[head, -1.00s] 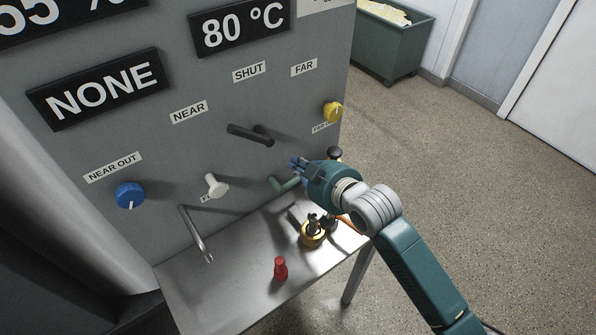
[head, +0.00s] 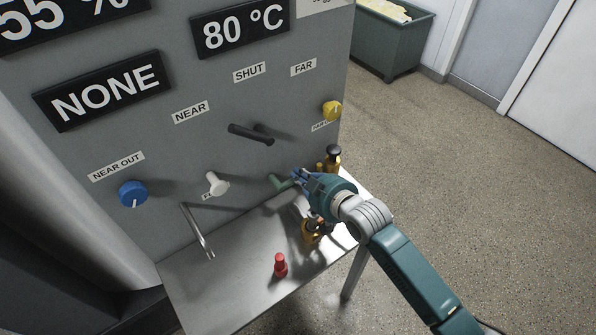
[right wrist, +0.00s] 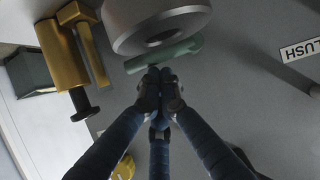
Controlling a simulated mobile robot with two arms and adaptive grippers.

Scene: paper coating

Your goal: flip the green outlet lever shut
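The green outlet lever (head: 281,183) sticks out low on the grey panel, above the metal shelf. It also shows in the right wrist view (right wrist: 165,53) as a green bar beside a round grey metal part. My right gripper (head: 299,177) is at the lever's outer end. In the right wrist view its blue fingers (right wrist: 160,88) come together at the tips, just beside the lever; nothing shows between them. Whether they touch the lever I cannot tell. My right gripper partly hides the lever's outer end in the head view. My left gripper is not in view.
The floor at right is clear.

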